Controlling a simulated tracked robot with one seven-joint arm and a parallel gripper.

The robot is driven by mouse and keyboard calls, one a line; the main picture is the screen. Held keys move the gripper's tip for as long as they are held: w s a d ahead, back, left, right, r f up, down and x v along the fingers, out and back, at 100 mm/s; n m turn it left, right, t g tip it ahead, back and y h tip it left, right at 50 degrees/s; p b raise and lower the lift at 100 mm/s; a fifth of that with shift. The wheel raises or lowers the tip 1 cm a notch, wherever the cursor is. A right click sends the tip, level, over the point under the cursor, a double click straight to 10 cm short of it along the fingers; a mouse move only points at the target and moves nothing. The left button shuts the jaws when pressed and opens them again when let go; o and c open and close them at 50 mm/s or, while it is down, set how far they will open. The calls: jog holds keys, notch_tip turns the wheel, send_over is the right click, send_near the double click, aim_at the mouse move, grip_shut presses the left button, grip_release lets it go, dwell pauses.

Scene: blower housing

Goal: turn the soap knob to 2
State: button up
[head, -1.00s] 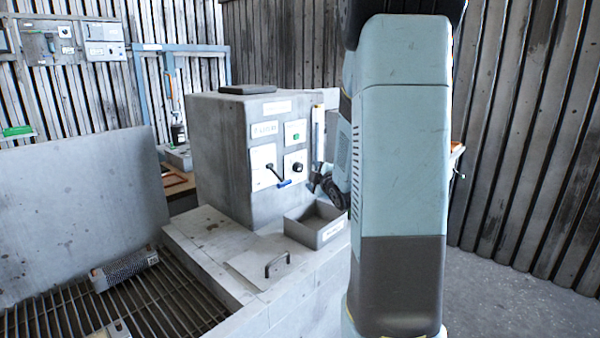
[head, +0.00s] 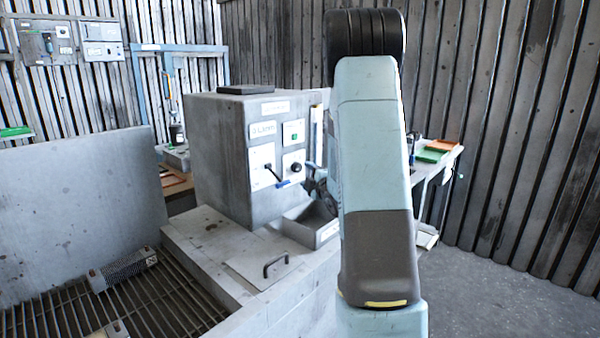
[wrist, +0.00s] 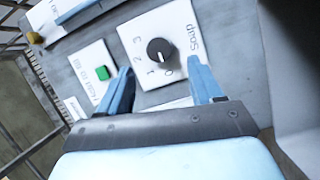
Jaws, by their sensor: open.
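The soap knob (wrist: 160,51) is a round black dial on a white plate lettered "Soap" with the numbers 0, 1, 2 and 3. In the wrist view its pale mark appears to point toward the 0 and 1 side; the exact setting is hard to tell. In the head view the knob (head: 296,167) sits on the front of the grey housing (head: 222,150). My gripper (wrist: 164,78) is open, its two blue fingers on either side of the plate's lower part, apart from the knob. In the head view the gripper is mostly hidden behind my arm.
A green button (wrist: 102,73) is on a neighbouring plate. A lever with a blue grip (head: 283,184) is left of the knob. An open grey tray (head: 312,225) stands below, and a lid with a black handle (head: 276,264) lies in front.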

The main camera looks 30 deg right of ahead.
aim_at(299, 169)
jog(key=shift+w+d+f, duration=0.1)
jog(key=shift+w, duration=2.9)
jog(key=shift+c, duration=0.3)
